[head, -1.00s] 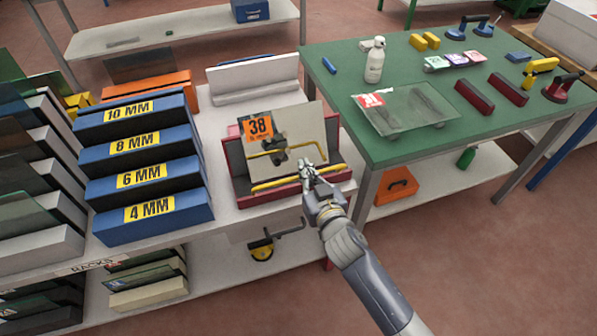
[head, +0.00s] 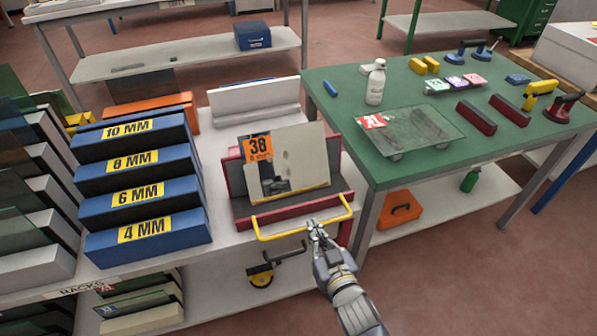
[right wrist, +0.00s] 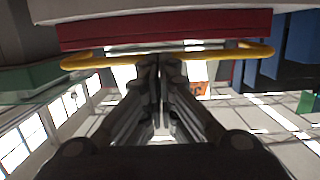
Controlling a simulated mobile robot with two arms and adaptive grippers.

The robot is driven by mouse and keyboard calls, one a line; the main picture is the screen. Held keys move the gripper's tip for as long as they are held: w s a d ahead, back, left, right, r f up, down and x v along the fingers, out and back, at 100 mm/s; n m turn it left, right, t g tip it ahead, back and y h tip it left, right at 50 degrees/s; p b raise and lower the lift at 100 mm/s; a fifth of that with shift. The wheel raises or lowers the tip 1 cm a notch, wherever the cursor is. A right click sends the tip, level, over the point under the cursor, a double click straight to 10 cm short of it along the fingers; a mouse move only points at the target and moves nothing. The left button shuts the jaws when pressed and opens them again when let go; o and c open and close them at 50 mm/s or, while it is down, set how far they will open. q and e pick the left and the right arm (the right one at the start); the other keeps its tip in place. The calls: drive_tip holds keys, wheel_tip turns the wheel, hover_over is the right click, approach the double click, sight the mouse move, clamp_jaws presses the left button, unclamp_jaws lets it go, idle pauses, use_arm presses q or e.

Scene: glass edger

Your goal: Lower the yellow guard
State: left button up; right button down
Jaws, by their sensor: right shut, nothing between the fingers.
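The yellow guard (head: 302,230) is a bent yellow bar on the red-framed edger (head: 240,212). In the head view it hangs low and forward, across the machine's front edge. A glass pane with an orange 38 label (head: 292,150) stands upright in the edger. My right gripper (head: 317,226) is shut with nothing in it, at the guard's front bar, right of its middle; I cannot tell if it touches. In the right wrist view the guard (right wrist: 90,62) spans the top, below the red edge, just beyond the fingers (right wrist: 160,75). My left gripper is out of view.
Blue racks marked in MM (head: 145,224) stand left of the edger. A green table (head: 360,125) at the right holds a glass sheet (head: 425,130), a bottle (head: 376,82) and suction tools. Open floor lies in front.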

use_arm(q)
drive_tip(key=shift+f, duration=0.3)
use_arm(e)
drive_tip(key=shift+s+f, duration=0.1)
drive_tip(key=shift+f, duration=1.05)
